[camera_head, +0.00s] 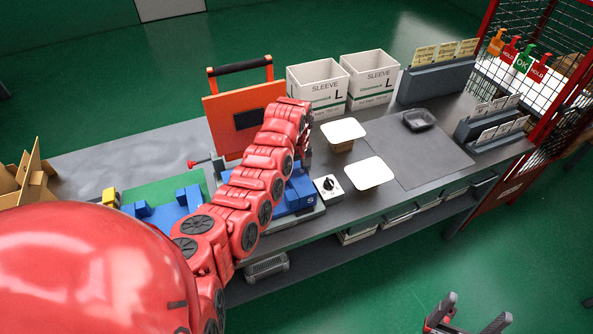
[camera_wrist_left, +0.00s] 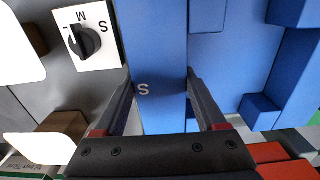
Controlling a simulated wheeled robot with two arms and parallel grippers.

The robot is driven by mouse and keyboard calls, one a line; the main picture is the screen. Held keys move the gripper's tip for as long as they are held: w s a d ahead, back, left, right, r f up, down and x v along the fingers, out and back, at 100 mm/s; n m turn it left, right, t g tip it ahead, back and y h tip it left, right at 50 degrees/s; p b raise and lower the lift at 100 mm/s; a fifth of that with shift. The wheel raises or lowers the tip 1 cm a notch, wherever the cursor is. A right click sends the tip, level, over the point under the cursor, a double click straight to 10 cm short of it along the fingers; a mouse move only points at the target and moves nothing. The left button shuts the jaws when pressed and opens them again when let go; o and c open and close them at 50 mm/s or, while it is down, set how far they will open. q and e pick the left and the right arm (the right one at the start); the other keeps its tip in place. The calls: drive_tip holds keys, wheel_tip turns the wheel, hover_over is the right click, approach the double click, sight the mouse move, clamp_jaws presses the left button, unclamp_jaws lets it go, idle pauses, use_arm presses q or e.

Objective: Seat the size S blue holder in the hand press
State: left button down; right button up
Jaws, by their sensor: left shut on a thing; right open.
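The blue holder (camera_head: 300,197), marked S, sits beside the dial box on the bench, partly behind my left arm. In the left wrist view the holder's S-marked blue bar (camera_wrist_left: 158,50) lies between the fingers of my left gripper (camera_wrist_left: 160,82), which is shut on it. An orange upright frame with a black bar handle (camera_head: 240,66), seemingly the hand press, stands behind my arm. My arm hides part of its base, so I cannot tell how the holder sits there. My right gripper (camera_head: 470,316) is open and empty, low over the floor.
A dial box (camera_head: 328,188) stands right of the holder. Two white-topped pieces (camera_head: 344,130) (camera_head: 370,173) are beyond it. Blue blocks lie near a green mat (camera_head: 165,190) on the left. Two SLEEVE boxes (camera_head: 318,87) (camera_head: 370,78) stand behind.

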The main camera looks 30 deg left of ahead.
use_arm(q)
drive_tip(key=shift+w+f, duration=0.1)
unclamp_jaws()
drive_tip(key=shift+r, duration=0.4)
wheel_tip(320, 180, up, 17)
drive_tip(key=b, duration=0.1)
drive_tip(key=shift+f+b, duration=0.15)
drive_tip(key=shift+b, duration=0.25)
idle(0.4)
